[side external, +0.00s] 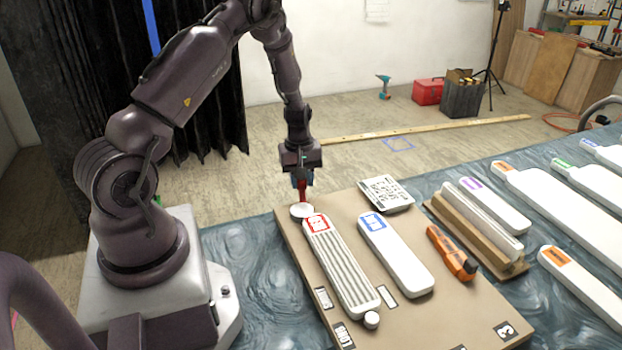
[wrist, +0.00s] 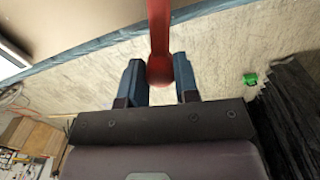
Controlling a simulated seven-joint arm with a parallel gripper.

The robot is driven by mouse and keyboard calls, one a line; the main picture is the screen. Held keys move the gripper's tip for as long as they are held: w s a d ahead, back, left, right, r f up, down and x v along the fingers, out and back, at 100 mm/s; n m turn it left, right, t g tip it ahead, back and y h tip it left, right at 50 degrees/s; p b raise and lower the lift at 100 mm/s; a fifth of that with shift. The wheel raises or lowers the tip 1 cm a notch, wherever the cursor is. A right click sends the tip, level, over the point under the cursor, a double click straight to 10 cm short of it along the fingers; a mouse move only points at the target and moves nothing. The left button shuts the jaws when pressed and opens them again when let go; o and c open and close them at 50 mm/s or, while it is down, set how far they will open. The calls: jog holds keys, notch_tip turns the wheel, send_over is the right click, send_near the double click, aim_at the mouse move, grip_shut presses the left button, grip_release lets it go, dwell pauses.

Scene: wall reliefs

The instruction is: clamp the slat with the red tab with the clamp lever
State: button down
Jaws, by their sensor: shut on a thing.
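The slat with the red tab (side external: 342,268) is white and grooved and lies on the tan board, its red-tabbed end towards my arm. The red clamp lever (side external: 303,194) rises beside that end from a round white base (side external: 301,211). My gripper (side external: 302,179) is above the base, shut on the lever. In the wrist view the lever (wrist: 159,40) runs up from between the blue fingers of my gripper (wrist: 159,80). The lever's exact contact with the slat is too small to tell.
A blue-tabbed white slat (side external: 397,256), an orange-and-black tool (side external: 451,252) and a printed card (side external: 386,194) lie on the tan board (side external: 455,310). A wooden rack (side external: 470,235) stands to the right, with more tabbed slats beyond it. A small round knob (side external: 371,320) sits at the grooved slat's near end.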

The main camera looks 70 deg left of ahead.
jog(key=shift+s+a+n, duration=0.1)
jog(key=shift+s+n, duration=1.55)
jog(key=shift+n, duration=0.65)
jog(key=c, duration=0.9)
grip_release()
jog(key=shift+o, duration=0.2)
notch_tip(320, 180, up, 13)
jog(key=shift+s, duration=0.25)
